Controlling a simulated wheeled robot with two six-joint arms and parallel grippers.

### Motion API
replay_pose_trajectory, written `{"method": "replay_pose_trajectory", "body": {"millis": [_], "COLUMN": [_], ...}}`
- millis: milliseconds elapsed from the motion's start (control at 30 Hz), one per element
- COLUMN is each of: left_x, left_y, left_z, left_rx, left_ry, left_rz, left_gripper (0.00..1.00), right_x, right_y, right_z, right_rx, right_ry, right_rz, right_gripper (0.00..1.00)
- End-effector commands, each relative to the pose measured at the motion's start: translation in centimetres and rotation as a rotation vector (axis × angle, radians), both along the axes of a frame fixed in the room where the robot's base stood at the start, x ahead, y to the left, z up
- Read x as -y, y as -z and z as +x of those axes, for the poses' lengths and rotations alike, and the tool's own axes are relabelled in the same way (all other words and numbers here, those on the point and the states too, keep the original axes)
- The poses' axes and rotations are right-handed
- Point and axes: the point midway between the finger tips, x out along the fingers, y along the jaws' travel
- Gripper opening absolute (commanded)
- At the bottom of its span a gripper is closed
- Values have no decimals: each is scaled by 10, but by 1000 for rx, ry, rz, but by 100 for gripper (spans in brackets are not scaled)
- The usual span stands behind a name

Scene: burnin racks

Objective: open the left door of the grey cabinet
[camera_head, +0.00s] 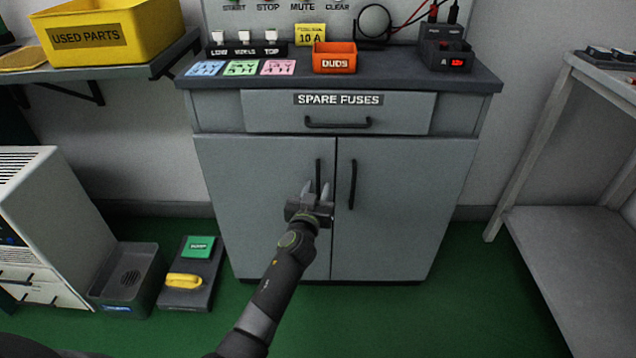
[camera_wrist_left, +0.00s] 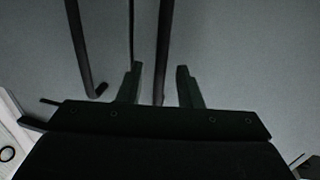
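The grey cabinet's left door (camera_head: 255,210) is shut, flush with the right door (camera_head: 408,205). Its dark vertical bar handle (camera_head: 318,168) is near the centre seam. My left gripper (camera_head: 315,188) is in front of the lower part of this handle, its two fingers apart. In the left wrist view the left door's handle (camera_wrist_left: 164,45) runs down between the open fingertips (camera_wrist_left: 159,70), with visible space on the right side. I cannot tell how deep the bar sits between them. My right gripper is not in view.
The right door's handle (camera_head: 352,184) is close beside the gripper; it also shows in the left wrist view (camera_wrist_left: 78,45). A drawer labelled SPARE FUSES (camera_head: 280,116) is above.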

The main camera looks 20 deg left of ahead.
Motion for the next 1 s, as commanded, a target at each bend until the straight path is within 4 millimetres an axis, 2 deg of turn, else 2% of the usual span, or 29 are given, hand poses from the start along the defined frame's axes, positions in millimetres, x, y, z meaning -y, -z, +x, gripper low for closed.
{"method": "replay_pose_trajectory", "body": {"millis": [300, 533, 1000], "left_x": [0, 0, -1], "left_y": [0, 0, 0], "left_z": [0, 0, -1], "left_rx": [0, 0, 0], "left_ry": [-1, -1, 1], "left_rz": [0, 0, 1], "left_gripper": [31, 1, 0], "right_x": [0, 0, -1], "right_y": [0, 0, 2], "right_z": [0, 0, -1], "right_rx": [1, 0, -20], "right_ry": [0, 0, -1], "right_rz": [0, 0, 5], "right_gripper": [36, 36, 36]}}
